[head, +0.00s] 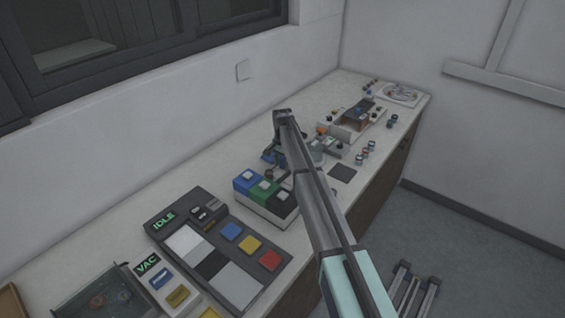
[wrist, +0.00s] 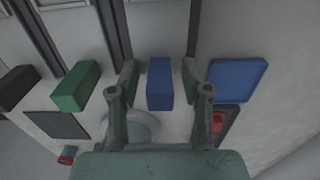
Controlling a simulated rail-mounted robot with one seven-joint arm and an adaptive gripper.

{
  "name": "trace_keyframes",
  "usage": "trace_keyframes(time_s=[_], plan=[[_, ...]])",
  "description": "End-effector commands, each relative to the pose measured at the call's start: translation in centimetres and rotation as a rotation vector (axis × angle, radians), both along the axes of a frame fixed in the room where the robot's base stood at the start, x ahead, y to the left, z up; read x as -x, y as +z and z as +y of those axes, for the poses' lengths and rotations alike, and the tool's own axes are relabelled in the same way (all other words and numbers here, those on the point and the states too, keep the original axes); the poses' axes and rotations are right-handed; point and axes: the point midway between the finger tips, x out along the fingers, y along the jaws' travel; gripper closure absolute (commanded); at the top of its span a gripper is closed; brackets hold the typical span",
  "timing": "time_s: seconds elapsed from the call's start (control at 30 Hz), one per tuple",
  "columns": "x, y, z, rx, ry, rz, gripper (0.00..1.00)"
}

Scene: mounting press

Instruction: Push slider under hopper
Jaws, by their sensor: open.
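In the wrist view a blue block (wrist: 160,84), which looks like a slider handle, stands between the two fingers of my gripper (wrist: 159,74). The fingers are open, one on each side, and a gap shows on both sides of the block. A green block (wrist: 76,86) and a black block (wrist: 20,88) stand in a row to its left. Dark upright rails behind them look like hopper channels. In the head view my gripper (head: 275,158) hangs over the bench behind the blue, green and black unit (head: 266,199); my arm partly hides that area.
In the wrist view a blue pad (wrist: 238,80) lies close right of the fingers, and a pale round disc (wrist: 128,126) lies below them. In the head view a control panel (head: 219,250) is at the near left, and small jars (head: 368,149) stand to the right.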

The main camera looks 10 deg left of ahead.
Motion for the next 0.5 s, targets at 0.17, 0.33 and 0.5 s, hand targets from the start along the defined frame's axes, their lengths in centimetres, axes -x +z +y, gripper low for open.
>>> trace_keyframes(time_s=[0.17, 0.33, 0.5], plan=[[-0.01, -0.06, 0.00, 0.000, 0.000, 0.000, 0.52], [0.01, -0.05, 0.01, 0.000, 0.000, 0.000, 0.95], [0.01, -0.06, 0.00, 0.000, 0.000, 0.000, 1.00]])
